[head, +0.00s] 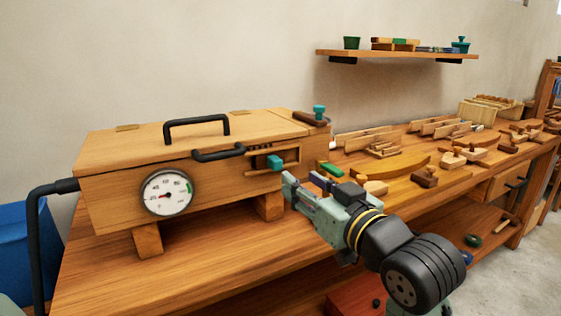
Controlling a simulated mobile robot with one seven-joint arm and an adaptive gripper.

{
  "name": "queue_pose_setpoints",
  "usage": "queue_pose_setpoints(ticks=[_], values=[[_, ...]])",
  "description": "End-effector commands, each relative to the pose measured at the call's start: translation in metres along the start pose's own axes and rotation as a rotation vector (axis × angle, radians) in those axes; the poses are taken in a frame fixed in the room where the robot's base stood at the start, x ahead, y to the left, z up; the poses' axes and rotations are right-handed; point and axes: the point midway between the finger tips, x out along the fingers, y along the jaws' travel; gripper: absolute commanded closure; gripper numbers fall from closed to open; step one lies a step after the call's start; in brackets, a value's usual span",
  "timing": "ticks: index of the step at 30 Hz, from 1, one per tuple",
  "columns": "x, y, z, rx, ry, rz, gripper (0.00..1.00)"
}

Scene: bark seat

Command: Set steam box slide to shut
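The wooden steam box (113,199) stands on short feet at the left end of the bench, with a round gauge (167,192) on its front. The slide has a teal knob (275,163) in a framed slot (290,156) at the front's right end. A dark opening shows beside the knob on its left. Several small dark holes lie above. My gripper (300,183) is just right of and below the knob, its fingers spread apart. Nothing shows between the fingers, and the gripper appears apart from the knob.
A black handle (196,127) is on the lid and another (219,154) juts from the front. A teal-topped valve (319,112) stands at the box's right end. Wooden tools and a curved wood piece (392,167) crowd the bench to the right. Bare bench (215,235) lies in front.

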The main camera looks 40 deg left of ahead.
Motion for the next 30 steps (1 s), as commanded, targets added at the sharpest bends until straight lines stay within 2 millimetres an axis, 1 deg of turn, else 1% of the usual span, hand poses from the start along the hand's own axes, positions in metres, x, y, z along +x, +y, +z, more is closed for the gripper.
queue_pose_setpoints(ticks=[9, 12, 15, 20, 27, 28, 30], values=[[0.061, -0.001, -0.001, 0.003, -0.001, -0.004, 0.62], [0.076, -0.001, -0.001, 0.001, -0.001, -0.003, 0.62], [0.088, -0.001, -0.001, 0.001, 0.001, -0.002, 0.62], [0.096, -0.001, 0.0, 0.0, 0.001, 0.0, 0.62], [0.097, -0.001, 0.0, -0.001, 0.002, 0.0, 0.62], [0.097, -0.001, 0.0, -0.001, 0.002, 0.0, 0.62], [0.097, -0.001, 0.0, -0.001, 0.002, 0.0, 0.67]])
